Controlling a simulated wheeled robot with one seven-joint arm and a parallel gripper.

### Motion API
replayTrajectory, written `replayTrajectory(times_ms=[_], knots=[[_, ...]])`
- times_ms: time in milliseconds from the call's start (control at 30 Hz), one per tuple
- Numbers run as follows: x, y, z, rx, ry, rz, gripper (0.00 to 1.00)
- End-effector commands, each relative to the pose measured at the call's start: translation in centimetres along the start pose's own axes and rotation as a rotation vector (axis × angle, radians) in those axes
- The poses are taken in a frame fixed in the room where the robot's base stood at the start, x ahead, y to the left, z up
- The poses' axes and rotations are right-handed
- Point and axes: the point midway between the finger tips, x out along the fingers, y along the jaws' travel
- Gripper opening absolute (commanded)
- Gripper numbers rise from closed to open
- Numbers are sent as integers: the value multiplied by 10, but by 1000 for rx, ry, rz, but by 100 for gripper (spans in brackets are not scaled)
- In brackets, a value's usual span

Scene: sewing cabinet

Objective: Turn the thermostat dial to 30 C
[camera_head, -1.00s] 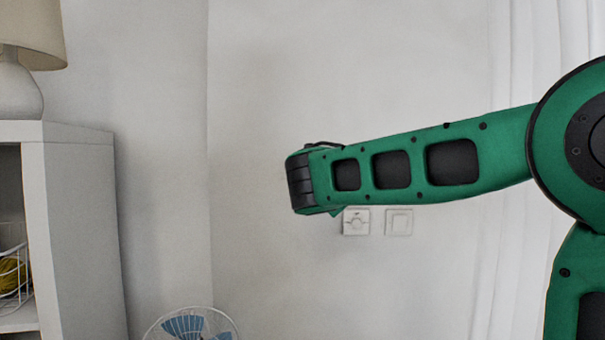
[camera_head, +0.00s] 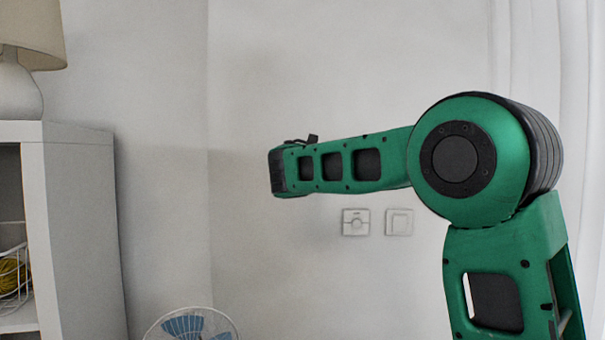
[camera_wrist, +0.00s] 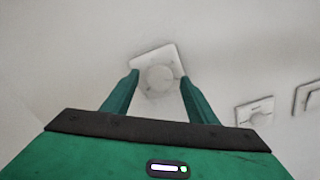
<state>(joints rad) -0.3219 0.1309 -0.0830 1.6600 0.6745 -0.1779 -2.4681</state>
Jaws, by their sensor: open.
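A white square wall plate with a large round dial (camera_wrist: 158,77), which looks like the thermostat, is ahead in the wrist view. The plate appears slightly tilted there. My gripper (camera_wrist: 160,79) is open, with one green finger on each side of the dial in the picture. I cannot tell whether the fingertips touch it or how far off they are. The dial's marks and setting are too faint to read. In the head view my arm hides this plate and my gripper.
A second plate with a small round knob (camera_head: 356,222) and a switch plate (camera_head: 399,222) sit on the wall below my forearm; the knob plate also shows in the wrist view (camera_wrist: 255,112). A white shelf (camera_head: 80,220), lamp (camera_head: 30,60) and fan (camera_head: 190,326) are left.

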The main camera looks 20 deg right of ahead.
Motion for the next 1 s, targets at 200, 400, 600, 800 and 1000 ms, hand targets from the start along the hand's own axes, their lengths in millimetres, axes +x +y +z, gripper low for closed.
replayTrajectory(times_ms=[200,400,600,800,1000], knots=[[13,0,0,0,0,0,53],[13,0,0,0,1,0,53],[13,0,0,0,1,0,19],[13,0,0,3,1,0,13],[13,-1,0,42,1,0,13]])
